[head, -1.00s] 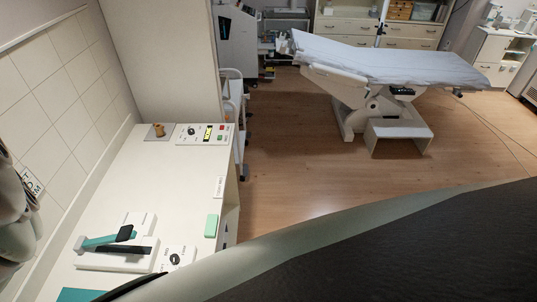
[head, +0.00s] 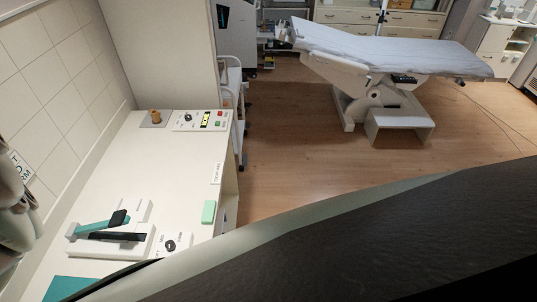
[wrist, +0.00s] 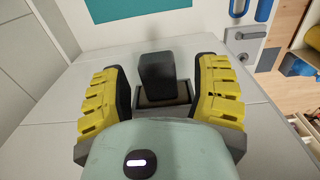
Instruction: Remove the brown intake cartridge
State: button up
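A small brown cylinder (head: 156,116), which looks like the intake cartridge, stands upright on a grey plate (head: 145,124) at the far end of the white counter in the head view. The head view does not show my gripper's fingers. In the wrist view my gripper (wrist: 162,85) is open, with its yellow and black fingers wide apart. A dark block (wrist: 165,76) stands in a rectangular recess (wrist: 182,100) between the fingers, with a gap on both sides. I cannot tell which object this block is.
A control panel (head: 202,120) with a knob and display is beside the cylinder. A device with a teal lever (head: 95,228), a knob (head: 170,245), a green block (head: 209,211) and a teal mat (head: 70,289) are nearer on the counter (head: 150,175). A couch (head: 385,52) stands across open floor.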

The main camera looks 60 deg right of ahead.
grip_shut()
jog(key=c, duration=0.5)
grip_release()
grip_shut()
jog(key=shift+d, duration=0.1)
jog(key=shift+w+d+b, duration=0.5)
jog(key=shift+w+d, duration=0.25)
jog(key=shift+d, duration=0.35)
jog(key=shift+w+d+b, duration=0.45)
jog(key=shift+w+d, duration=0.25)
jog(key=shift+d, duration=0.35)
jog(key=shift+w+d, duration=0.2)
jog(key=shift+d, duration=0.1)
jog(key=shift+w+d, duration=0.2)
jog(key=shift+d, duration=0.1)
jog(key=shift+w+d+b, duration=0.1)
jog(key=shift+b, duration=0.2)
